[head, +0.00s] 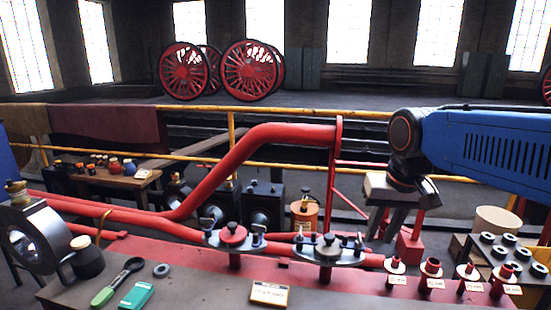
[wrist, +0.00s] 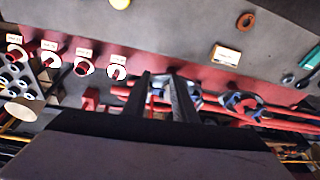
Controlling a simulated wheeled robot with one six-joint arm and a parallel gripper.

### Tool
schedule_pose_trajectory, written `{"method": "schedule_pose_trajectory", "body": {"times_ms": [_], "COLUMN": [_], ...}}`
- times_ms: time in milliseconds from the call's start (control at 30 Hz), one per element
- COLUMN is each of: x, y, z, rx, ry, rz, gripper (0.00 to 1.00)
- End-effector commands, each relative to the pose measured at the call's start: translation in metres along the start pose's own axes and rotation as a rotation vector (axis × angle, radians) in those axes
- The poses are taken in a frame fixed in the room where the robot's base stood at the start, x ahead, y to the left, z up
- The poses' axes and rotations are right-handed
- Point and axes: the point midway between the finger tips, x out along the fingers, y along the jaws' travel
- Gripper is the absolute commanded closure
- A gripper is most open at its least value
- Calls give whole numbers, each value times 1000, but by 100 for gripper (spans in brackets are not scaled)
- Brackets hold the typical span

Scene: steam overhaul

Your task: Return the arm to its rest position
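My gripper (head: 385,228) hangs fingers-down at the right of the head view, in front of the red pipework and above the bench. In the wrist view my gripper (wrist: 161,80) shows two dark fingers apart with nothing held between them. The blue arm link reaches in from the right edge. A clamped pipe flange (head: 328,252) lies below and left of the fingers. A second flange (head: 235,238) with a red knob is further left. The fingers appear clear of both, though the exact gap is hard to tell.
Several labelled red posts (head: 431,270) stand at the front right, with a holed black rack (head: 508,245) behind. A green-handled tool (head: 117,282), a teal box (head: 137,296) and a label plate (head: 269,293) lie on the bench. A yellow rail (head: 290,168) and a raised red pipe (head: 240,160) stand behind.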

Motion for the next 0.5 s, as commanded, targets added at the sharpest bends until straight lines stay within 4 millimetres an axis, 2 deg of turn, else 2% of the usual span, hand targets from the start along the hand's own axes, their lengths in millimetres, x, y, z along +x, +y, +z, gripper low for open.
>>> {"method": "schedule_pose_trajectory", "body": {"times_ms": [33,500], "x": [2,44], "y": [7,54], "z": [12,113], "rx": [-3,-63], "ry": [12,122], "rz": [0,13], "gripper": [75,75]}}
